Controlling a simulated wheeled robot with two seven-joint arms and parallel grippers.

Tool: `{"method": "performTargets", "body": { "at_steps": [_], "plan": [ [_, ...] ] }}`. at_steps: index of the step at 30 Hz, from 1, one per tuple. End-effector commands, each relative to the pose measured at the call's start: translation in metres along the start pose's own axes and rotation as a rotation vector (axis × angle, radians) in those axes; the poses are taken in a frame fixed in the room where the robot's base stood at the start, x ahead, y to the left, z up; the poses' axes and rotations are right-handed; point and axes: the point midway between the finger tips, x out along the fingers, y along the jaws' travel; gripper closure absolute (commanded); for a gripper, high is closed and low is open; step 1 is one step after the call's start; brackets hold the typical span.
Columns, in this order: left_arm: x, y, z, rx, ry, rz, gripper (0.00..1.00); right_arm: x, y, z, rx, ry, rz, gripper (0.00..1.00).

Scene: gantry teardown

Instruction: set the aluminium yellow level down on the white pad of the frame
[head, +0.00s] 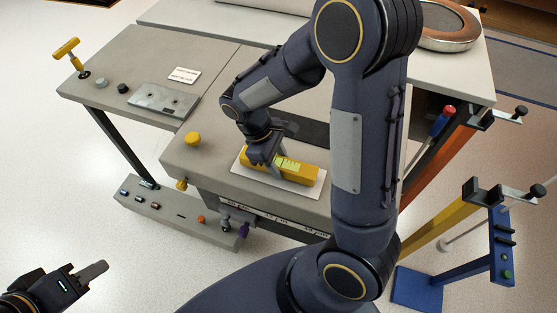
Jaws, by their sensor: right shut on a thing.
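The yellow level (303,173), a bar with a pale green window, lies lengthwise over the white pad (312,196) on the grey top of the frame (185,155). My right gripper (268,163) reaches down from above and is shut on the level near its left end. The level looks flat and within the pad's outline; I cannot tell whether its underside touches the pad. The gripper hides part of the level's left half. My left gripper (92,273) is at the lower left, away from the frame; its finger opening cannot be made out.
A yellow knob (193,139) stands left of the pad. A grey plate (163,98) and a yellow T-handle (67,50) are on the left surface. A low grey rail (180,215) with small parts lies below. A blue stand (420,285) is at right. My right arm blocks the centre.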

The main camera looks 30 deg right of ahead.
Motion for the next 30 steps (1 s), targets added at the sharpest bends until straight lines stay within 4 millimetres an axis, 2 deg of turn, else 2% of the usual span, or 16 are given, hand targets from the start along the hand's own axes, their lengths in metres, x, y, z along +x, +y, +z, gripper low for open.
{"method": "performTargets", "body": {
  "at_steps": [15, 16, 21, 30],
  "plan": [
    [0.0036, -0.0016, 0.0018, 0.000, 0.000, 0.000, 0.64, 0.0062, 0.0002, -0.0027, 0.000, 0.000, 0.000, 0.99],
    [0.0035, -0.0016, 0.0018, 0.000, 0.000, 0.000, 0.64, 0.0061, 0.0002, -0.0027, 0.000, 0.000, 0.000, 0.59],
    [0.0032, -0.0015, 0.0016, 0.000, 0.000, 0.000, 0.64, 0.0057, 0.0001, -0.0025, 0.000, 0.001, 0.000, 0.37],
    [0.0032, -0.0015, 0.0016, 0.000, 0.000, 0.000, 0.64, 0.0049, 0.0001, -0.0026, 0.000, 0.001, 0.000, 0.35]
  ]
}}
